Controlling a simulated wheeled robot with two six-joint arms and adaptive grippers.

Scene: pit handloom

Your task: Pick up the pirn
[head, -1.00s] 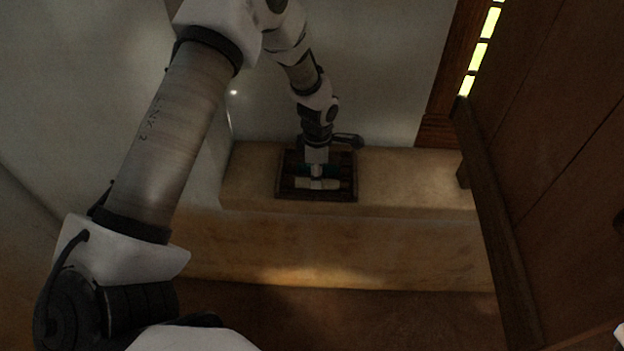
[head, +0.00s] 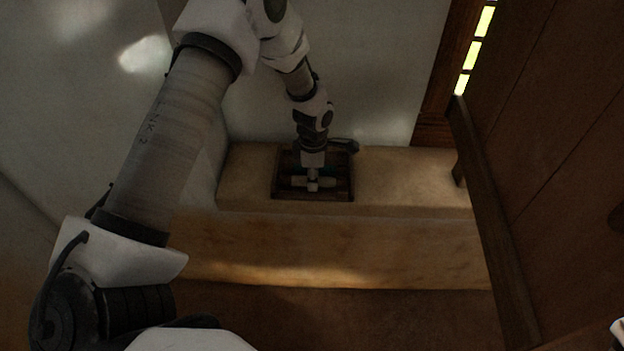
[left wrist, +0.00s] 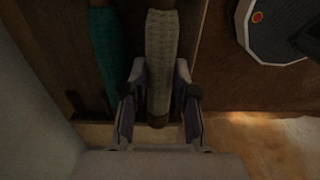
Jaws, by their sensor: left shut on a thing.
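The pirn (head: 328,182), a pale spindle, lies crosswise in the dark wooden tray (head: 349,190) on the ledge. In the left wrist view, the same pirn (left wrist: 160,50) is cream and textured and sits between the two fingers. My left gripper (head: 313,184) reaches down into the tray and is shut on the pirn around its middle part. It also shows in the left wrist view (left wrist: 160,80), one finger on each side. A teal pirn (left wrist: 105,50) lies beside it in the tray.
The tray rests on a tan ledge (head: 410,180) against a pale wall (head: 380,80). The ledge is clear to the right of the tray. A brown wooden panel (head: 550,150) stands at the right.

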